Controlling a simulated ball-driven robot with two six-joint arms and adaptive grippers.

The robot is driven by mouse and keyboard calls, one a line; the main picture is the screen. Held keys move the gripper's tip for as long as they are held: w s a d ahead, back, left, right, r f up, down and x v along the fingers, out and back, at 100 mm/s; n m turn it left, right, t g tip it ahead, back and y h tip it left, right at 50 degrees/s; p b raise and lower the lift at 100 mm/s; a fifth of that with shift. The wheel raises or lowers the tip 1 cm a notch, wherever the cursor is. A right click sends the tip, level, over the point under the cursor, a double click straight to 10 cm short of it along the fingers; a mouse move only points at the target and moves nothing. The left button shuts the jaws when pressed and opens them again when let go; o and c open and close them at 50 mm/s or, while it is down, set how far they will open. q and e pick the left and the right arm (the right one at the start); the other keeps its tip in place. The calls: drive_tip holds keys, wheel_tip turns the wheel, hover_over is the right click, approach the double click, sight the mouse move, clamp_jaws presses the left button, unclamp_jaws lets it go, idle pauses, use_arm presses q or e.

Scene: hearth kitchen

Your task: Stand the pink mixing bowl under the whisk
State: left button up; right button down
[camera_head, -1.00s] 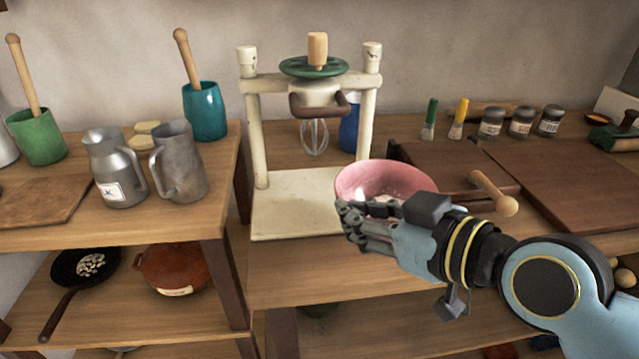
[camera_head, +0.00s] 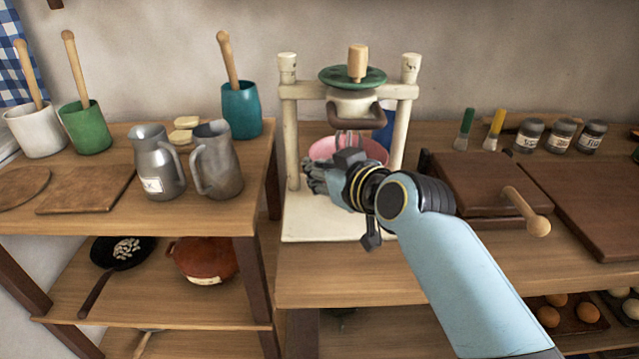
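The pink mixing bowl (camera_head: 322,150) is between the two posts of the cream mixing stand (camera_head: 290,150), above its base plate. My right arm hides its front and underside, so I cannot tell whether it touches the base. The whisk (camera_head: 350,138) hangs from the stand's head, and its wires show against the bowl's inside. My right gripper (camera_head: 316,180) is at the bowl's front left, its dark fingers closed in against the bowl. The exact contact is partly hidden. My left gripper is not in view.
A blue container stands behind the right post. The base plate's front (camera_head: 320,225) is clear.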

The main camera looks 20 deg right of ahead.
drive_tip(key=shift+w+f, duration=0.1)
drive_tip(key=shift+f, duration=1.6)
drive_tip(key=shift+f+b, duration=0.1)
drive_tip(key=shift+b, duration=0.2)
drive_tip(key=c, duration=1.5)
unclamp_jaws()
